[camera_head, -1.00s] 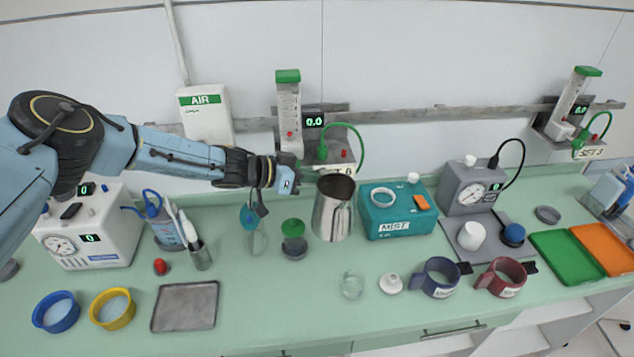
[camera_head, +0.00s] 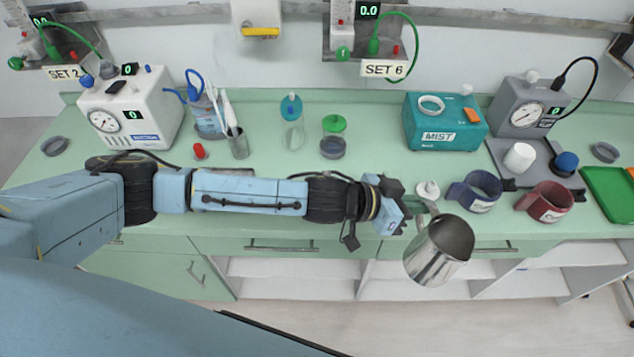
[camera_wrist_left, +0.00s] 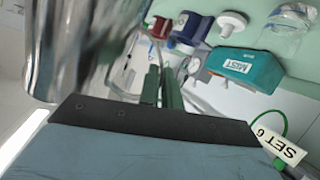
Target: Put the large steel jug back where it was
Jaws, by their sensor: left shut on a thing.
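The large steel jug (camera_head: 438,252) hangs in the air in front of the counter's front edge in the head view, its mouth tilted toward the camera. My left gripper (camera_head: 418,210) is shut on the jug at its left side, by what looks like the handle. In the left wrist view the jug (camera_wrist_left: 85,45) fills the upper left, close to the gripper (camera_wrist_left: 160,85); the exact grip is partly hidden. My right gripper is not in view.
A green-topped jar (camera_head: 333,140) and a bottle (camera_head: 292,125) stand further left. Counter between jar and MIST box is clear.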

